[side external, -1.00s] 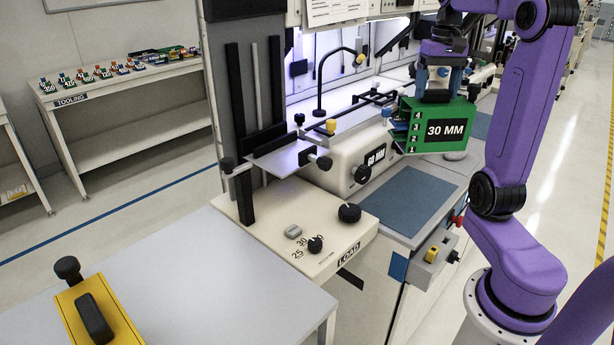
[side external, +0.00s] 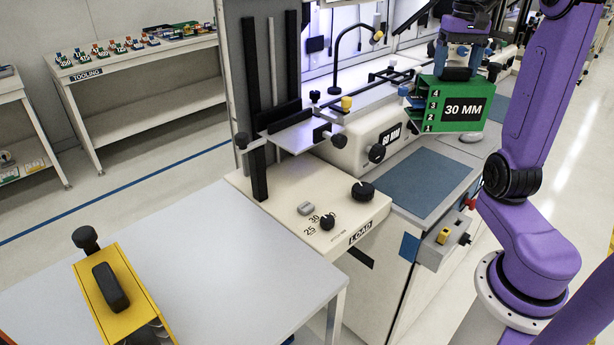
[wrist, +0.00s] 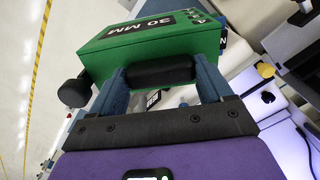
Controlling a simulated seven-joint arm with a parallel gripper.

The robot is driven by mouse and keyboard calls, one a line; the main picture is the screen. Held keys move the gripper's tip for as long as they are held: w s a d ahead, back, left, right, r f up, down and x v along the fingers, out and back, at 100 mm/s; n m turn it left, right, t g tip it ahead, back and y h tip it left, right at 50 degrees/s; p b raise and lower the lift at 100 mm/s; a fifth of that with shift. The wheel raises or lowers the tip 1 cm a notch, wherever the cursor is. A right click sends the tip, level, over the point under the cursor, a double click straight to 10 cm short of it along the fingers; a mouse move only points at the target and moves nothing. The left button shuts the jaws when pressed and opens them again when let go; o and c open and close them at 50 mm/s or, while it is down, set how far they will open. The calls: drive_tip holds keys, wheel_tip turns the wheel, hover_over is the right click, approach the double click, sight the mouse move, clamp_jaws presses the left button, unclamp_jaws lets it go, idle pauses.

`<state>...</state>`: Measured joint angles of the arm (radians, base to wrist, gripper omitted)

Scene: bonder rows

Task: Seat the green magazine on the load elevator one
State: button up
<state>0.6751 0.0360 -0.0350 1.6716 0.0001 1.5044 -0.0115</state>
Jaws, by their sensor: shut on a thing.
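The green magazine (side external: 462,104), marked 30 MM with slots numbered 1 to 4, hangs in the air over the right part of the bench. My gripper (side external: 459,66) is shut on its black top handle. The wrist view shows the fingers of my gripper (wrist: 161,84) on both sides of the handle, with the green magazine (wrist: 150,48) beyond. The load elevator (side external: 298,137) is a flat plate with black knobs on a vertical rail above the LOAD panel, left of the magazine. The plate looks empty.
A yellow magazine (side external: 144,289) with a black handle lies on the grey table (side external: 225,270) at front left. A machine block marked 60 MM (side external: 355,143) and a lamp arm (side external: 338,62) stand between the elevator and the magazine. A blue mat (side external: 419,183) is clear.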

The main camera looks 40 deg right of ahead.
drive_tip(key=shift+r, duration=3.05)
drive_tip(key=shift+w+a+n, duration=0.3)
drive_tip(key=shift+w+a, duration=0.05)
drive_tip(key=shift+a, duration=0.2)
drive_tip(key=shift+w+a+n, duration=0.3)
drive_tip(key=shift+w+a, duration=0.05)
drive_tip(key=shift+a, duration=0.2)
drive_tip(key=w+a+n, duration=0.3)
drive_tip(key=a+n, duration=0.3)
drive_tip(key=a, duration=0.6)
drive_tip(key=w+a+n, duration=0.2)
drive_tip(key=a+n, duration=0.3)
drive_tip(key=a, duration=0.6)
drive_tip(key=s+a+n, duration=0.6)
drive_tip(key=a+n, duration=0.1)
drive_tip(key=a, duration=0.5)
drive_tip(key=s+a+n, duration=0.6)
drive_tip(key=a+n, duration=0.1)
drive_tip(key=a, duration=0.4)
drive_tip(key=shift+w+a+f, duration=0.1)
drive_tip(key=shift+w+f, duration=0.05)
drive_tip(key=shift+f, duration=2.4)
